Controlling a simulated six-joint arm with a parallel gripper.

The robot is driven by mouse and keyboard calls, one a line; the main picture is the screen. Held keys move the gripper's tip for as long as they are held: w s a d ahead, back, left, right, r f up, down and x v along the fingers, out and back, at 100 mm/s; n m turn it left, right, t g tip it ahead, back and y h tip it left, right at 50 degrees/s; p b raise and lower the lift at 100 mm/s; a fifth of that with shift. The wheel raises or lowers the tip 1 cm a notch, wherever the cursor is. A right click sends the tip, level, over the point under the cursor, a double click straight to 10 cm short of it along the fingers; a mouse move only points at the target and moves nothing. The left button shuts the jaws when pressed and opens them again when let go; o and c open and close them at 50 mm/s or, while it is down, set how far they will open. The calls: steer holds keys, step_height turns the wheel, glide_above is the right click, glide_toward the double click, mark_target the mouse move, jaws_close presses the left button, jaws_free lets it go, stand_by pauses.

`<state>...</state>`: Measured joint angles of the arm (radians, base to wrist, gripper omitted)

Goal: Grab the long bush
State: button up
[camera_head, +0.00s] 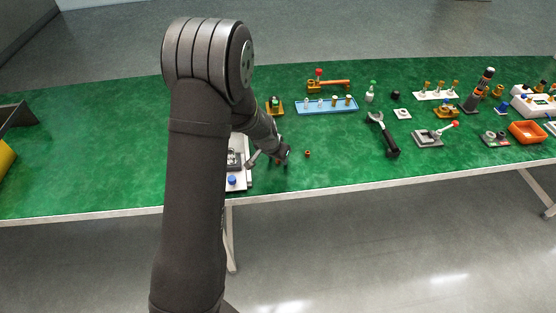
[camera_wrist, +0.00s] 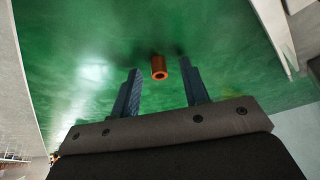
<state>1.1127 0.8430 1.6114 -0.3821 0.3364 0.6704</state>
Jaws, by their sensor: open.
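The bush, a small copper-coloured tube with a hole in its end (camera_wrist: 158,68), is on the green table in the wrist view. It lies just beyond my gripper's fingertips (camera_wrist: 158,72), roughly midway between them. The fingers are apart, with nothing between them touching the bush. In the head view the bush (camera_head: 307,153) is a small reddish-brown spot on the table, a little right of my gripper (camera_head: 283,160). Its length is hard to judge at this size.
A white fixture with a blue knob (camera_head: 232,180) stands left of my gripper, near the table's front edge. A blue tray with several pegs (camera_head: 325,108) is behind. A wrench-like tool (camera_head: 384,135) lies to the right. Bare green table surrounds the bush.

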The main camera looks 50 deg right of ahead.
jaws_close()
steer(key=shift+r, duration=0.1)
